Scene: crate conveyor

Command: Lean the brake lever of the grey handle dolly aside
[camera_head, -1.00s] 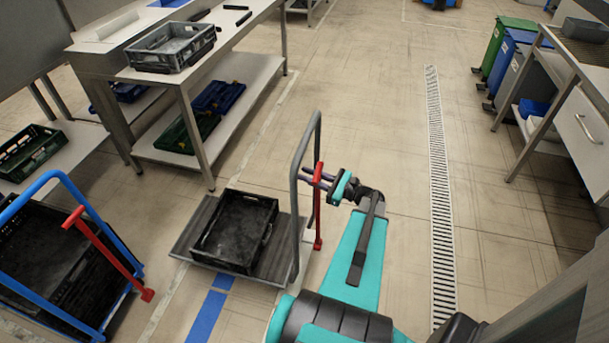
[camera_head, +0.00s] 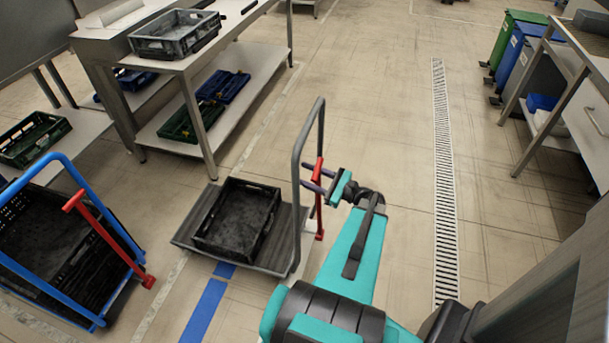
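The grey handle dolly (camera_head: 284,262) stands on the floor in the middle, with a black crate (camera_head: 238,222) on its deck. Its grey handle (camera_head: 297,180) rises at the deck's right side. Its red brake lever (camera_head: 318,205) stands nearly upright beside the handle. My gripper (camera_head: 317,180) is at the lever's upper part, coming from the right, with its two dark fingers pointing left and apart. The fingers seem to lie either side of the lever near its top; whether they touch it I cannot tell.
A blue handle dolly (camera_head: 75,172) with its own tilted red lever (camera_head: 108,240) and black crates stands at left. A table (camera_head: 200,120) with a grey crate (camera_head: 174,33) stands behind.

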